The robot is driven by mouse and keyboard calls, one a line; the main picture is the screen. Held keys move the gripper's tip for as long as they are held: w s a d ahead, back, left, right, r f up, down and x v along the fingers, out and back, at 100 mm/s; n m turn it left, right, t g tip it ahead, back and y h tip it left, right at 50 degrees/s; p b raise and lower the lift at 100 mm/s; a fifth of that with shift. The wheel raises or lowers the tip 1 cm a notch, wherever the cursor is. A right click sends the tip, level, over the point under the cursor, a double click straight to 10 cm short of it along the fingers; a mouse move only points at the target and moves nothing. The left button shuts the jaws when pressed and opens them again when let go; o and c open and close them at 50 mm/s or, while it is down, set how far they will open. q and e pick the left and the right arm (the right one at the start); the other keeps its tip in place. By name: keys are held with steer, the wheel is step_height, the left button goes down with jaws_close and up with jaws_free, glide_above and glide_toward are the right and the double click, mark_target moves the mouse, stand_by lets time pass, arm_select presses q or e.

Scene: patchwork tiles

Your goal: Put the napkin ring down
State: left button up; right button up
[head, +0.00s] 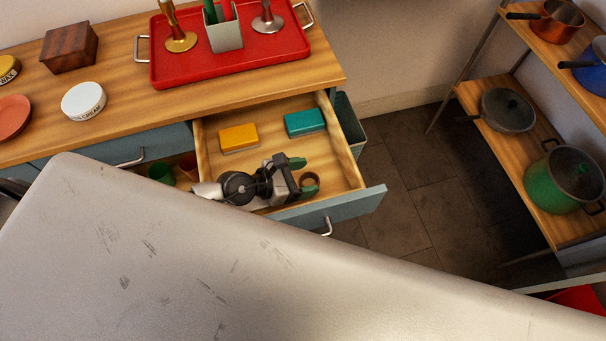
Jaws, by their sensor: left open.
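A small brown ring, the napkin ring (312,178), is inside the open drawer (350,170), near its front right corner. My left gripper (304,176) reaches into the drawer from the left. Its green-tipped fingers are open, one on the far side of the ring and one on the near side. I cannot tell whether a finger still touches the ring. The gripper partly covers the ring. My right gripper is not in view.
A yellow box (238,137) and a teal box (305,122) lie farther back in the drawer. The wooden counter (115,65) above bears a red tray (170,78), a white tin (83,101) and a wooden block (69,48). A pot shelf (470,92) stands right, beyond clear floor.

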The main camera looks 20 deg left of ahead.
arm_select(q)
steer(key=shift+r, duration=0.2)
steer(key=shift+r+p, duration=0.45)
steer(key=shift+p, duration=0.15)
steer(key=v, duration=0.2)
steer(key=b+v, duration=0.1)
steer(key=v, duration=0.3)
steer(key=shift+s+a+f+b, duration=0.2)
steer(key=shift+s+a+b, duration=0.05)
steer(key=shift+s+b, duration=0.05)
steer(key=b+v, duration=0.2)
steer(key=v, duration=0.1)
steer(key=shift+s+a+r, duration=0.15)
steer(key=shift+s+a, duration=0.05)
steer(key=shift+a, duration=0.15)
steer(key=shift+s+a+r+b, duration=0.4)
steer(key=shift+a+r+b, duration=0.05)
steer(key=shift+r, duration=0.1)
